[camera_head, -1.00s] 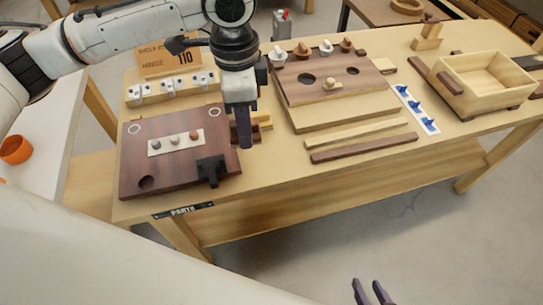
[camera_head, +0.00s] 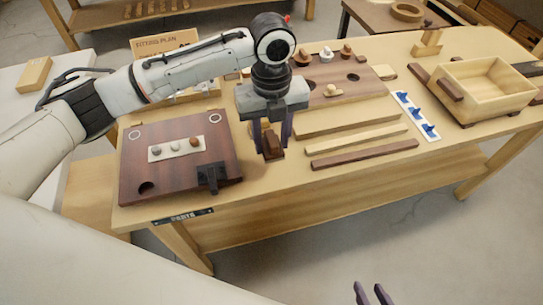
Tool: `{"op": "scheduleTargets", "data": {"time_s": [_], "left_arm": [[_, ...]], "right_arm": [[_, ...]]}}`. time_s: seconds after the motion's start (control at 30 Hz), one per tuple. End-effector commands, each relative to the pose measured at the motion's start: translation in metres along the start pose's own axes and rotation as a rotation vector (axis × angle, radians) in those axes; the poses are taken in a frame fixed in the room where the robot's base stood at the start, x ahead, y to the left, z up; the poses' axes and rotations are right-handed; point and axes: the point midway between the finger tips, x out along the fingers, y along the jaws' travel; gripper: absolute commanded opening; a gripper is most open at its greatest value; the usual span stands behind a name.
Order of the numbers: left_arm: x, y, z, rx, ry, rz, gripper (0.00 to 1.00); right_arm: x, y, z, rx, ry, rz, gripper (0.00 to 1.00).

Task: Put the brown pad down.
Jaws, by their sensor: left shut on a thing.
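My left gripper (camera_head: 271,147) is over the bench, just right of the dark red-brown board. It is shut on the brown pad (camera_head: 272,142), a small dark brown piece between its two purple fingers. The pad's lower end is close to the bench top; I cannot tell whether it touches. The gripper body hides part of what lies behind it. My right gripper (camera_head: 373,294) shows only its purple fingertips at the bottom edge. They are apart with nothing between them.
The red-brown board (camera_head: 215,145) carries a pale strip of knobs and a black block (camera_head: 211,177). Behind is a board with holes (camera_head: 350,95). A wooden box (camera_head: 487,92) and blue hooks (camera_head: 418,115) stand further right.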

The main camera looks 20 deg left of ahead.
Motion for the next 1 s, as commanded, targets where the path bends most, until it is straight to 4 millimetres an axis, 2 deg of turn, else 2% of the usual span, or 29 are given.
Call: {"op": "scheduleTargets", "data": {"time_s": [0.4, 0.83, 0.87, 0.97, 1.0], "left_arm": [[0.055, 0.000, 0.000, -0.001, 0.001, 0.001, 0.19], [0.061, 0.000, 0.000, -0.002, 0.001, 0.000, 0.19], [0.062, 0.000, 0.000, -0.002, 0.000, 0.000, 0.39], [0.061, 0.000, 0.000, -0.002, 0.000, -0.001, 0.55], [0.061, 0.000, 0.000, -0.002, 0.000, -0.001, 0.56]], "right_arm": [[-0.001, 0.000, 0.003, 0.001, -0.006, 0.000, 0.31], [-0.001, 0.000, 0.003, 0.001, -0.006, 0.000, 0.31], [-0.001, 0.000, 0.003, 0.001, -0.006, 0.000, 0.31], [-0.001, 0.000, 0.003, 0.001, -0.006, 0.000, 0.31], [-0.001, 0.000, 0.003, 0.001, -0.006, 0.000, 0.31]]}}
